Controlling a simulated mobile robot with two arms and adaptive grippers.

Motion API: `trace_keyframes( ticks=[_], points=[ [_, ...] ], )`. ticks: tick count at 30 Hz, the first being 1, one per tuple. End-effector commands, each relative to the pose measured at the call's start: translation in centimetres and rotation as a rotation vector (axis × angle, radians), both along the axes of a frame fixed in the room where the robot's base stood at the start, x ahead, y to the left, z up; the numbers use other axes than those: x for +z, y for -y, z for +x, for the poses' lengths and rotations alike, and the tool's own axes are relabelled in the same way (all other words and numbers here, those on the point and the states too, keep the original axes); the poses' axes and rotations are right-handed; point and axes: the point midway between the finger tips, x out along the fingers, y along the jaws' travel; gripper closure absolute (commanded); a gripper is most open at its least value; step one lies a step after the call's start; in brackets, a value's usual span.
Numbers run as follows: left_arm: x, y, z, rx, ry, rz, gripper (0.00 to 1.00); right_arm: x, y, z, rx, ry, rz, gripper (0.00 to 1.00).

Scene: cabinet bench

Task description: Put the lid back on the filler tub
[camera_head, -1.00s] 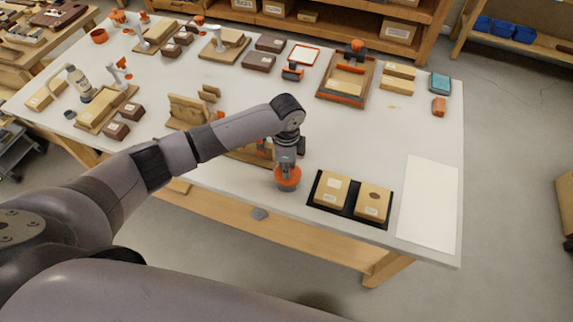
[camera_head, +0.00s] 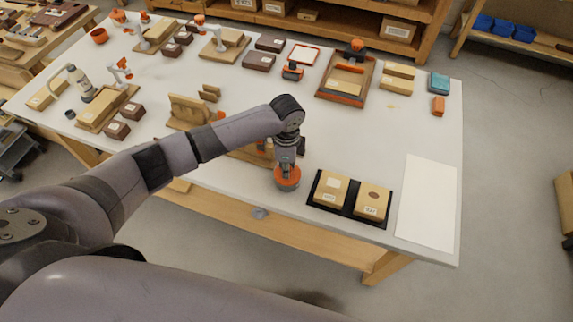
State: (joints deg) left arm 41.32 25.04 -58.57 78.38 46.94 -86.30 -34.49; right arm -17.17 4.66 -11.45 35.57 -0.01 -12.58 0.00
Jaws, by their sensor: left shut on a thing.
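The orange lid (camera_head: 289,182) is at the front edge of the white bench, just left of the black tray. The filler tub (camera_head: 288,190) shows only as a thin grey rim beneath it. The lid looks level and on or just over the tub; I cannot tell whether it is fully seated. My left gripper (camera_head: 287,172) points down from above and is shut on the lid, its fingers partly hidden by the wrist. My right gripper is out of view.
A black tray (camera_head: 346,212) with two labelled tan blocks lies close to the right of the tub. A white sheet (camera_head: 428,205) lies at the right end. The bench middle is clear.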

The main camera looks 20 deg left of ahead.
Motion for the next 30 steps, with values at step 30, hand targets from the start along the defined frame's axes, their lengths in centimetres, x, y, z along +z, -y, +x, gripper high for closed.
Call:
trace_keyframes(
  ticks=[30],
  points=[
    [0.00,0.01,0.03,0.000,0.000,-0.001,0.95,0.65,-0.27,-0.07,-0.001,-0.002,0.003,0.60]
  ],
)
